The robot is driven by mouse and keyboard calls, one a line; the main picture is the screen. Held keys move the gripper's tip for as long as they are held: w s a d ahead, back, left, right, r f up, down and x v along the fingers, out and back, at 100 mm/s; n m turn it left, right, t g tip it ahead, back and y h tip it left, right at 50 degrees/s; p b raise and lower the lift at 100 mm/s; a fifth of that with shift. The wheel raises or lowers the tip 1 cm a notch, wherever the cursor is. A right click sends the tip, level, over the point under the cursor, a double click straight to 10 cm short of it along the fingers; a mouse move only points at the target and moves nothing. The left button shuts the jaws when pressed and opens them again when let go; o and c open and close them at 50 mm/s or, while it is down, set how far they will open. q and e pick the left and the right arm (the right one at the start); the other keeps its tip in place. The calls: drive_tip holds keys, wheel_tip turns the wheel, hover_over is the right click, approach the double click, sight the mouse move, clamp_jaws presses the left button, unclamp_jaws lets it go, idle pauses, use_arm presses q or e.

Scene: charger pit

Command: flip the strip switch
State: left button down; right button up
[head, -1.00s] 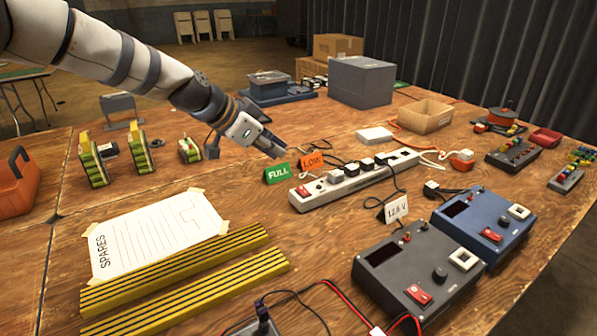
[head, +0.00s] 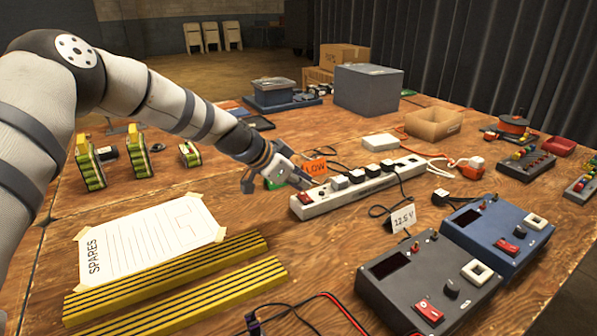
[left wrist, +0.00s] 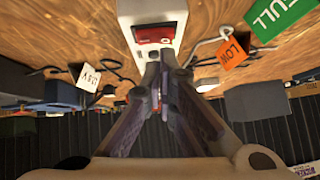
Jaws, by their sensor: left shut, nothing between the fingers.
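The white power strip (head: 360,188) lies on the wooden table with several plugs in its sockets. Its red rocker switch (head: 305,199) is at the near left end. In the left wrist view the red switch (left wrist: 154,33) shows at the top, just beyond the fingertips. My left gripper (head: 308,184) is shut and empty, with its tips close above the switch end of the strip. I cannot tell whether the tips touch the switch. In the left wrist view the closed fingers (left wrist: 160,62) point at the switch. My right gripper is not in view.
An orange LOW card (head: 315,167) stands beside the strip, and the green FULL card (left wrist: 277,17) is partly hidden by my gripper in the head view. A grey charger (head: 428,280) and a blue charger (head: 497,235) sit at right. Yellow striped bars (head: 180,290) lie in front.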

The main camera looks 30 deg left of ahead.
use_arm(q)
drive_tip(key=shift+f, duration=0.4)
drive_tip(key=shift+w+a+f+b, duration=0.1)
drive_tip(key=shift+a+f+b, duration=0.15)
drive_tip(key=shift+f+b, duration=0.35)
drive_tip(key=shift+a+h, duration=0.15)
drive_tip(key=shift+h, duration=0.15)
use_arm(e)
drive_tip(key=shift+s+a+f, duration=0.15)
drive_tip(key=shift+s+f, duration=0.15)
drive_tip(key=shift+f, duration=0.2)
use_arm(q)
drive_tip(key=shift+d+r+p, duration=0.1)
drive_tip(key=shift+d+p, duration=0.1)
drive_tip(key=shift+p, duration=0.1)
